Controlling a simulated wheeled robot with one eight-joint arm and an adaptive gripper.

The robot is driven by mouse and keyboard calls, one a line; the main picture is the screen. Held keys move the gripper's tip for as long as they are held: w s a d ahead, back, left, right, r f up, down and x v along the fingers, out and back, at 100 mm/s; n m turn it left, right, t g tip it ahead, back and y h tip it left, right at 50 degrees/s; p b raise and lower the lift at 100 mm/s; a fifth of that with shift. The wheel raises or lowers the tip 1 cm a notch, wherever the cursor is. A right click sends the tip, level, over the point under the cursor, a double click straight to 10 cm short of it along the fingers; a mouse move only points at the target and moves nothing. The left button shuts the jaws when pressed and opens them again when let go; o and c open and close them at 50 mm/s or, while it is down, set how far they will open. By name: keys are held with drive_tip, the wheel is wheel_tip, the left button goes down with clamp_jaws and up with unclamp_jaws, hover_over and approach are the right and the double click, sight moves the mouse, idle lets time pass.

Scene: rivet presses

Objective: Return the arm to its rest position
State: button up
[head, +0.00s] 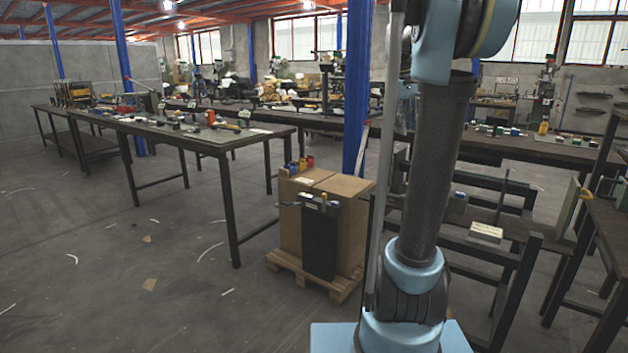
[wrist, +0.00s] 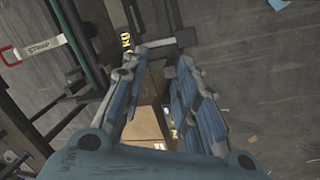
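My arm rises through the right half of the head view, above its light-blue base. My gripper (wrist: 157,72) is out of the head view and shows in the wrist view. Its two grey-and-blue fingers are spread apart, with a gap between them. Nothing is seen held in the gap; a cardboard box (wrist: 148,122) shows below through it. A grey bar-like piece (wrist: 155,48) lies beyond the fingertips; I cannot tell how far below them it is.
Cardboard boxes (head: 345,225) stand on a wooden pallet (head: 316,284), with a dark container (head: 319,243) in front. A long workbench (head: 232,142) with tools stands left, and dark metal frames (head: 495,255) stand right. Open floor (head: 110,270) lies left. A blue column (head: 357,90) rises behind.

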drive_tip(key=s+a+f+m+y, duration=0.1)
drive_tip(key=s+a+f, duration=0.4)
drive_tip(key=s+f, duration=1)
drive_tip(key=s+a+f+m+t+y, duration=0.1)
drive_tip(key=s+a+f+m, duration=0.2)
drive_tip(key=s+f, duration=1.2)
drive_tip(key=s+a, duration=0.1)
drive_tip(key=a, duration=0.2)
drive_tip(key=shift+a+f+m, duration=0.15)
drive_tip(key=shift+m, duration=0.15)
